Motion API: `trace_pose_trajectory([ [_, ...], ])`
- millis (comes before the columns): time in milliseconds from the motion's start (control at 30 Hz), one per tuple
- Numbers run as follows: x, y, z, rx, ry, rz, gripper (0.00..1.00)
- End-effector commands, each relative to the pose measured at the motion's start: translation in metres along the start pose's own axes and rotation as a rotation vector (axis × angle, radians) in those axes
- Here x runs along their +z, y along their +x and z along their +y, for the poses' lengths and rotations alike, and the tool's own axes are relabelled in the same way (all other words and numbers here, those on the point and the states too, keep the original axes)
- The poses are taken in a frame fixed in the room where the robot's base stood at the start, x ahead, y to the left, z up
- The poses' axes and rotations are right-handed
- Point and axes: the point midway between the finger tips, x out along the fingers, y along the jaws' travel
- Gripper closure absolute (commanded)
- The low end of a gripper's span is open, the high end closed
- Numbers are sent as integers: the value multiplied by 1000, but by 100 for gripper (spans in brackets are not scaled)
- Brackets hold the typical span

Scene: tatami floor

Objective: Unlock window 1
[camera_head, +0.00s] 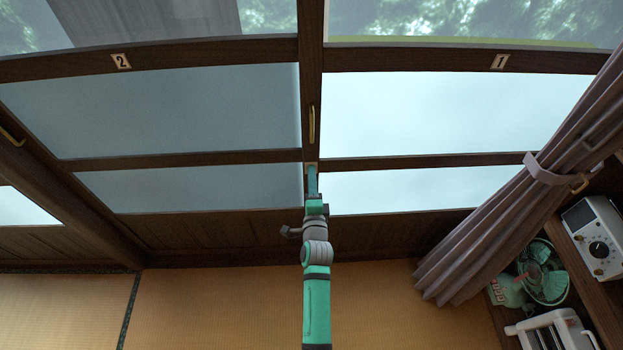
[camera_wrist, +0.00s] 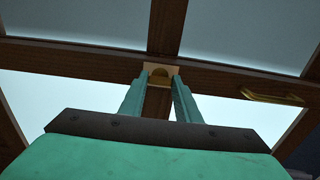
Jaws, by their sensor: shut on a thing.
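Window 1 (camera_head: 420,112) is the right-hand sliding window, with a "1" label (camera_head: 499,61) on its upper rail. A small brass lock (camera_wrist: 159,76) sits on a pale plate on the dark wooden frame in the wrist view. My gripper (camera_wrist: 161,84) has its two green fingers on either side of this lock and is shut on it. In the head view my gripper (camera_head: 311,182) reaches the central post between the two windows. There it hides the lock.
Window 2 (camera_head: 190,110) is to the left, with its label (camera_head: 121,61). A brass handle (camera_head: 311,124) is on the central post above my gripper. A tied curtain (camera_head: 530,210) hangs at right, beside shelves with a radio (camera_head: 598,238) and a fan (camera_head: 545,275).

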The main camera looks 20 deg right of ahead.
Motion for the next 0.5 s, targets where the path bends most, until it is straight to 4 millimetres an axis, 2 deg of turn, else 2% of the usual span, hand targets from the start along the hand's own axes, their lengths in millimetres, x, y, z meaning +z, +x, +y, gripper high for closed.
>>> trace_pose_trajectory([
  [433,0,0,1,1,13,0,93],
  [467,0,0,1,1,13,0,68],
  [500,0,0,1,1,12,0,58],
])
